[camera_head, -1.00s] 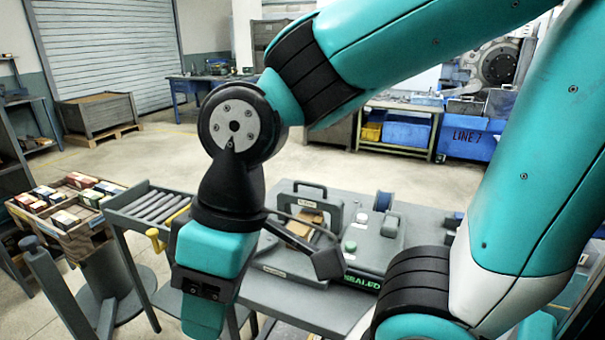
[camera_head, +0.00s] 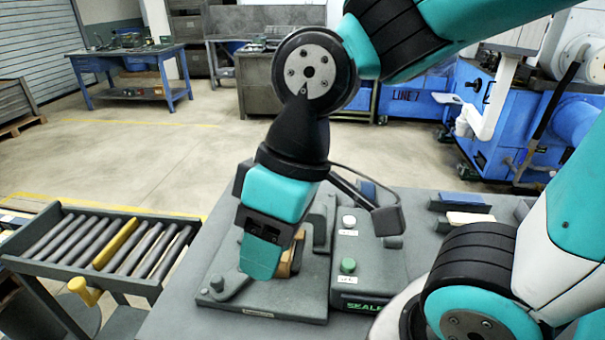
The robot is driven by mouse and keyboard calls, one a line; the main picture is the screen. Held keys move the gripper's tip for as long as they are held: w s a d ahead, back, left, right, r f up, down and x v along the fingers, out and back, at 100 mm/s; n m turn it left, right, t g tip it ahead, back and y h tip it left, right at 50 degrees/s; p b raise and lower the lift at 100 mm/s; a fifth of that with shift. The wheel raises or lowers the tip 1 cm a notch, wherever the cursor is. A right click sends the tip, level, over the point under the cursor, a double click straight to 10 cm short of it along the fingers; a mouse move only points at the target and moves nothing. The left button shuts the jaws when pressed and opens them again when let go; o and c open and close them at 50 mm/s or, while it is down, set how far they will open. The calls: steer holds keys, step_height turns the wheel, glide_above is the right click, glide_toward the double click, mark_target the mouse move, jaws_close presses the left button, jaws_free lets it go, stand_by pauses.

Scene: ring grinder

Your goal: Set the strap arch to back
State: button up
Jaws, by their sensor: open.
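The strapping machine has a grey base plate (camera_head: 215,299) on the grey bench. Its strap arch (camera_head: 326,212) is mostly hidden behind my gripper; only grey parts show to the right, so I cannot tell its setting. A brown pack (camera_head: 292,258) lies on the machine, partly covered by my gripper. My gripper (camera_head: 264,255) is teal, points down and is open. It appears in front of the arch and pack, and I cannot tell whether it touches either. One fingertip hides the other.
A control box (camera_head: 370,270) with white and green buttons and a green-lit sign, partly cut off, stands right of the plate. A roller conveyor (camera_head: 100,250) with a yellow handle adjoins on the left. Blue and white blocks lie at the back right.

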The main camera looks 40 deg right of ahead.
steer(key=w+d+n+h+p, duration=0.1)
steer(key=w+d+h+p, duration=0.1)
steer(key=w+d, duration=0.95)
steer(key=w+d+n+h+p, duration=0.1)
steer(key=w+d+h+p, duration=0.15)
steer(key=w+d, duration=0.9)
steer(key=w+a+f+p, duration=0.1)
steer(key=f, duration=0.4)
steer(key=w+a+f+p, duration=0.1)
steer(key=f+p, duration=0.1)
steer(key=f, duration=0.3)
steer(key=w+a+f+p, duration=0.1)
steer(key=a+f, duration=0.1)
steer(key=f, duration=0.4)
steer(key=shift+w, duration=0.2)
jaws_close()
